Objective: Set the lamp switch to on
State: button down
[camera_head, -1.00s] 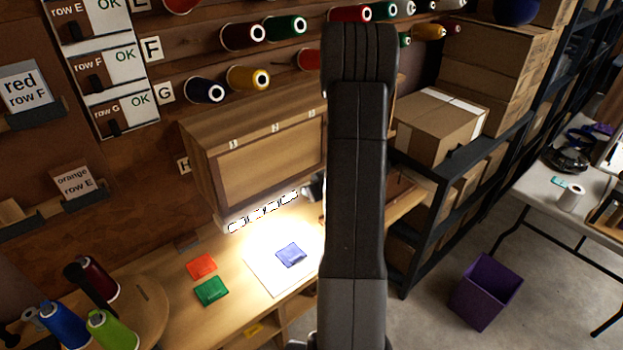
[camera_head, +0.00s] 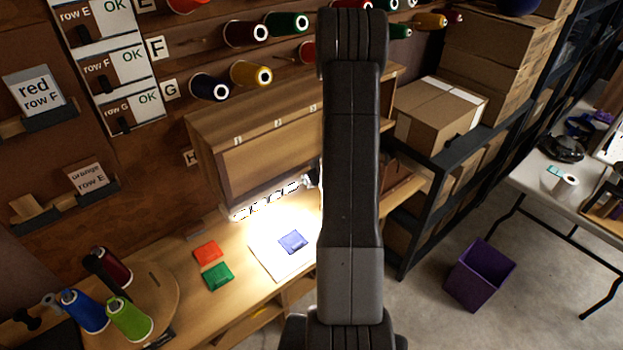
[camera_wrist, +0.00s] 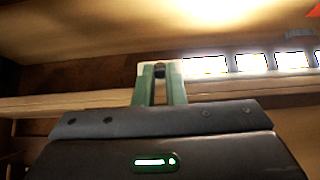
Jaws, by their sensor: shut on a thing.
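The lamp is a strip of bright white panels (camera_head: 268,199) under the wooden wall cabinet, and it is lit. It also shows in the wrist view (camera_wrist: 250,63), at the right. Left of the panels is a pale switch plate (camera_wrist: 144,69) with a small dark knob (camera_wrist: 160,69). My gripper (camera_wrist: 160,74) has its green fingers closed around this knob, one on each side. The exact tilt of the knob is hard to tell. In the head view my arm hides the switch.
The wooden cabinet (camera_head: 265,150) overhangs the workbench (camera_head: 190,285). Red (camera_head: 207,253), green (camera_head: 216,276) and blue (camera_head: 293,241) pieces lie below. Thread spools stand at the left. A metal shelf with boxes (camera_head: 440,115) and a purple bin (camera_head: 480,275) are right of my arm.

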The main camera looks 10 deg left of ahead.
jog(key=c, duration=1.5)
grip_release()
jog(key=v, duration=1.3)
jog(key=shift+s+d+r, duration=0.2)
jog(key=shift+r, duration=0.1)
jog(key=shift+f, duration=0.1)
jog(key=x, duration=1.3)
jog(key=shift+w+a+f, duration=0.2)
jog(key=shift+f, duration=0.05)
jog(key=shift+r, duration=0.15)
